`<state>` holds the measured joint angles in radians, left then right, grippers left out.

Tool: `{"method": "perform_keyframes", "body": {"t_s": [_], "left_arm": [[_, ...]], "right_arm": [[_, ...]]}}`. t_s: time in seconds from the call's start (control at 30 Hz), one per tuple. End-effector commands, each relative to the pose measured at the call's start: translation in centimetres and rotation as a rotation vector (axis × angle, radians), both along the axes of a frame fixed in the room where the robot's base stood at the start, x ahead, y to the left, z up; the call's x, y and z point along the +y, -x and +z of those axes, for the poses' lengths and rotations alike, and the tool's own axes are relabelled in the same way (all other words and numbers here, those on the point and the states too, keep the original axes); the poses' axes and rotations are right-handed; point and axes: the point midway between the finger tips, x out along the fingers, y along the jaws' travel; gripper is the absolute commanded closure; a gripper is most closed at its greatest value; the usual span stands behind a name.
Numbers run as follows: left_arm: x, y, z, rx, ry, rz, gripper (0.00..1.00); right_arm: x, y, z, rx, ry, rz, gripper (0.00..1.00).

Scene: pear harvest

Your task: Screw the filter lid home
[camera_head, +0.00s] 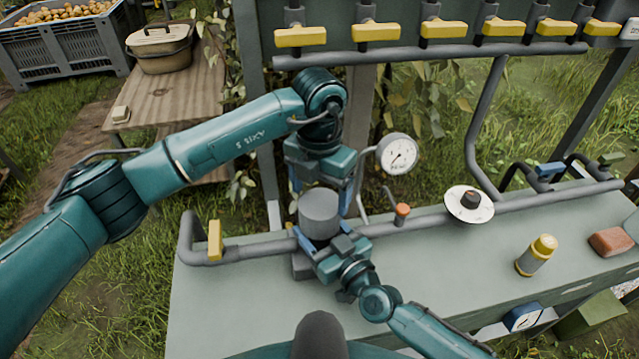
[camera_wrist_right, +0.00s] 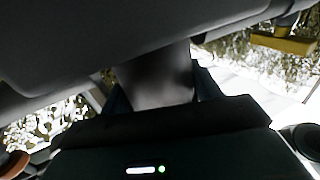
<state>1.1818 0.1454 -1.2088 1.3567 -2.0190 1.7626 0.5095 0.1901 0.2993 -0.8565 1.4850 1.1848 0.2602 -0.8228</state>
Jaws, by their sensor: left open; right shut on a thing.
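A grey cylinder (camera_head: 319,208), which looks like the filter lid, stands upright at the left part of the pipe on the bench. My left gripper (camera_head: 321,196) points down over it, open, with blue fingers on either side. I cannot tell whether they touch it. My right gripper (camera_head: 325,248) reaches in from the lower right and is shut on the grey filter body just below the lid. In the right wrist view this grey filter body (camera_wrist_right: 155,80) shows dark between the fingers. The seam between lid and body is hidden by the right gripper.
A pressure gauge (camera_head: 398,153) and an orange-topped valve (camera_head: 402,210) stand right of the filter. A yellow lever (camera_head: 215,240) is to its left. Yellow-handled valves (camera_head: 376,30) line the top.

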Motion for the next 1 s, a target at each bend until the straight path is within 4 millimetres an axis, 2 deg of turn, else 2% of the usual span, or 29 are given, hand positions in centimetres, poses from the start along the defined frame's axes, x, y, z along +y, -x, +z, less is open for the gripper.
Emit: {"method": "perform_keyframes", "body": {"t_s": [0.2,0.4,0.8,1.0], "left_arm": [[0.0,0.1,-3.6,0.003,-0.001,0.000,0.20],[0.0,0.0,-5.8,0.001,0.000,0.000,0.20],[0.0,0.0,-6.4,-0.001,0.001,-0.001,0.20],[0.0,0.0,-6.4,-0.001,0.001,-0.001,0.36]], "right_arm": [[-0.4,-0.2,0.0,-0.005,0.006,-0.008,1.00],[-0.4,-0.2,0.0,-0.005,0.006,-0.008,1.00],[-0.4,-0.2,0.0,-0.006,0.006,-0.008,1.00],[-0.4,-0.2,0.0,-0.006,0.006,-0.008,1.00]]}}
